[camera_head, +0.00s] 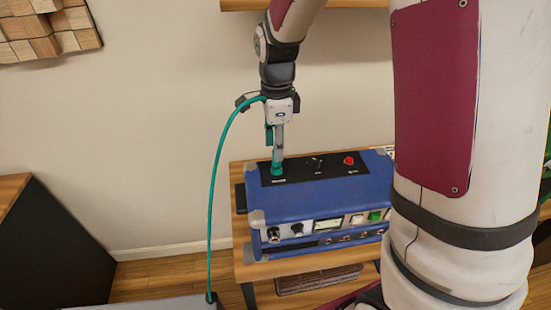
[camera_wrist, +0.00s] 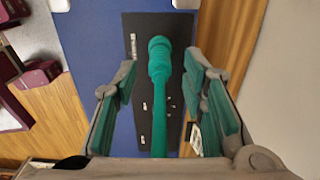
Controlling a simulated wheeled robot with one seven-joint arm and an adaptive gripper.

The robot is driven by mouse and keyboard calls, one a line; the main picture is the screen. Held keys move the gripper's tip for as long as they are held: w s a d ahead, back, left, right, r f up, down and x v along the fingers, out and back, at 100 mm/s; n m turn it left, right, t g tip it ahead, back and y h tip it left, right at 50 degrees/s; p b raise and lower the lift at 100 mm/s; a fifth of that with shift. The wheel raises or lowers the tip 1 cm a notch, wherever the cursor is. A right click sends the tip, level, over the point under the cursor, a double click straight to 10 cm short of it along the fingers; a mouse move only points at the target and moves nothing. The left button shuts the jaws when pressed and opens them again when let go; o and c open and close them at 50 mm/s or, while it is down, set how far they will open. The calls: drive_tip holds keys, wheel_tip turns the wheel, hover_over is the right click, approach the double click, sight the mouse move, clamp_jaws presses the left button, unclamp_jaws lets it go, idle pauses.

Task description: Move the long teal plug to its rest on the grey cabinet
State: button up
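The long teal plug (camera_head: 277,169) stands upright at the left end of the black panel on top of the blue amp (camera_head: 320,202). A teal cable (camera_head: 213,190) arcs from beside my gripper down to the grey cabinet (camera_head: 150,305), whose top edge shows at the bottom left. My gripper (camera_head: 278,155) points down over the plug. In the wrist view the plug (camera_wrist: 159,75) lies between the two teal-padded fingers (camera_wrist: 161,68), with a gap on each side, so the gripper is open around it. The plug's rest is not clearly visible.
The amp stands on a wooden table (camera_head: 242,262). A red knob (camera_head: 349,160) and a small black fitting (camera_head: 316,162) sit on its top panel. A black, wood-topped cabinet (camera_head: 50,245) is at the left. A wooden shelf (camera_head: 300,4) is above.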

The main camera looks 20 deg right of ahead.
sight(277, 166)
drive_tip(key=shift+f+b, duration=0.5)
drive_tip(key=shift+f, duration=1.7)
drive_tip(key=shift+p, duration=0.35)
drive_tip(key=shift+c, duration=0.5)
clamp_jaws()
drive_tip(key=shift+r, duration=0.1)
drive_tip(key=shift+r+p, duration=1.6)
drive_tip(key=shift+r, duration=1.3)
